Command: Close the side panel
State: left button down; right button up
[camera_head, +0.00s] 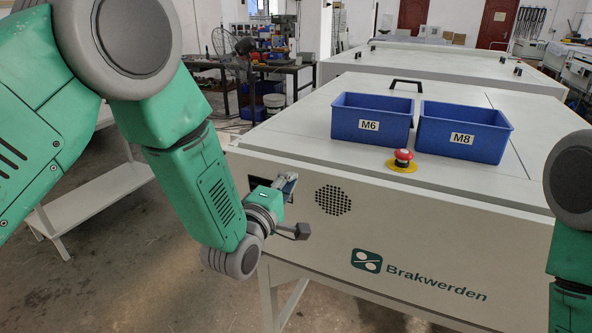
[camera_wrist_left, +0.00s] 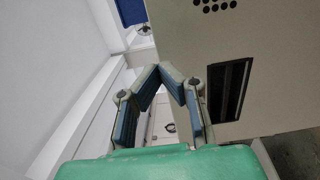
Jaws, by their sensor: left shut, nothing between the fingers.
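The white cabinet (camera_head: 440,262) stands before me, with a round speaker grille (camera_head: 333,201) and a dark recess (camera_head: 262,188) in its front face. The recess also shows right of my fingers in the left wrist view (camera_wrist_left: 230,90). My left gripper (camera_head: 289,182) is in front of the cabinet face, beside the recess and left of the grille. Its fingertips meet in the left wrist view (camera_wrist_left: 160,70), shut with nothing between them. I cannot tell whether it touches the cabinet. I cannot clearly make out the side panel; my left arm hides part of the cabinet's left end. My right gripper is out of view.
Blue bins M6 (camera_head: 371,118) and M8 (camera_head: 464,131) stand on the cabinet top. A red emergency button (camera_head: 403,155) is near the front edge, with a black handle (camera_head: 405,82) behind. A white bench (camera_head: 98,205) stands left. Floor between bench and cabinet looks clear.

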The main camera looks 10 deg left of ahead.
aim_at(300, 162)
pick_arm(q)
jog(key=shift+x, duration=1.2)
jog(key=shift+w+a, duration=0.15)
jog(key=shift+w, duration=0.15)
jog(key=shift+w+a, duration=0.15)
jog(key=shift+a, duration=0.3)
jog(key=w+d, duration=0.1)
jog(key=w+d+b, duration=0.1)
jog(key=w, duration=0.1)
jog(key=shift+w+r, duration=0.15)
jog(key=shift+r, duration=0.1)
jog(key=shift+w+a+r, duration=0.1)
jog(key=shift+w+a, duration=0.1)
jog(key=shift+a, duration=0.05)
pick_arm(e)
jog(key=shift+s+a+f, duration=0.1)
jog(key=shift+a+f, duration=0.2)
